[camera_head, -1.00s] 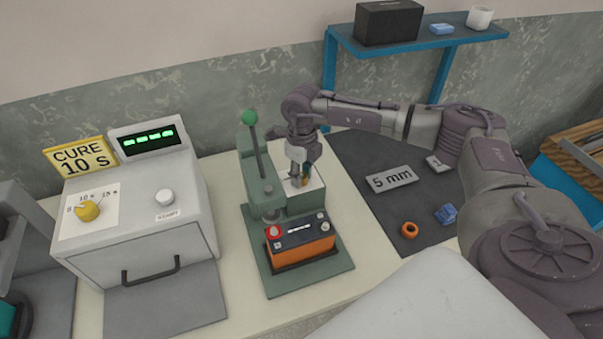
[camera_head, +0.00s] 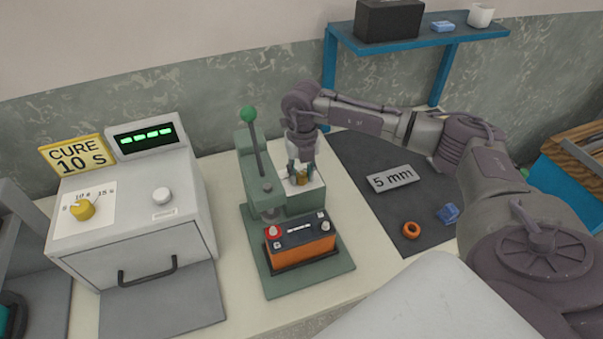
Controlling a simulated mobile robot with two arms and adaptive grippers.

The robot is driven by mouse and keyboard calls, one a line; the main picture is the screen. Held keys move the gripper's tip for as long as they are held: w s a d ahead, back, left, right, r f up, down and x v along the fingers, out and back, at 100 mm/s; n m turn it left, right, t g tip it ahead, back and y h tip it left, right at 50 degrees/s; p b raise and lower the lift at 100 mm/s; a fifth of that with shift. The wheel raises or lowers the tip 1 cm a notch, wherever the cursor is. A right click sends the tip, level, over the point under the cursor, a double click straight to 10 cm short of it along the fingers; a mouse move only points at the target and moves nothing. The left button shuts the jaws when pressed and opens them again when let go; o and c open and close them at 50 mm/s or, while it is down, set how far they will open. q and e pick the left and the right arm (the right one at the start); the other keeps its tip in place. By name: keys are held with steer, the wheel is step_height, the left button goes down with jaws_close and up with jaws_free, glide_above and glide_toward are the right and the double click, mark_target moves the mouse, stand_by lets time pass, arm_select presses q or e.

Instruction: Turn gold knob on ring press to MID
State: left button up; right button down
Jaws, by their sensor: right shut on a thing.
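The green ring press (camera_head: 257,232) stands on the bench, with a lever topped by a green ball (camera_head: 248,114). An orange and black battery (camera_head: 302,244) sits on its base. The gold knob (camera_head: 302,178) is on the white dial plate (camera_head: 316,184) on top of the press's right block. My right gripper (camera_head: 301,174) points down over this plate with its fingers shut on the gold knob. The gripper hides much of the plate, so the knob's setting and the labels cannot be read. My left gripper is not in view.
Left of the press is a grey curing box with a yellow knob (camera_head: 82,209) and a CURE 10 S sign (camera_head: 77,156). On the dark mat to the right lie a 5 mm plate (camera_head: 393,179), an orange ring (camera_head: 411,230) and a blue piece (camera_head: 448,213).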

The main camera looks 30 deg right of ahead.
mark_target(302, 174)
steer(key=shift+m, duration=0.7)
steer(key=c, duration=0.8)
jaws_free()
steer(key=shift+r, duration=0.1)
step_height(302, 174, up, 12)
steer(key=shift+d, duration=0.1)
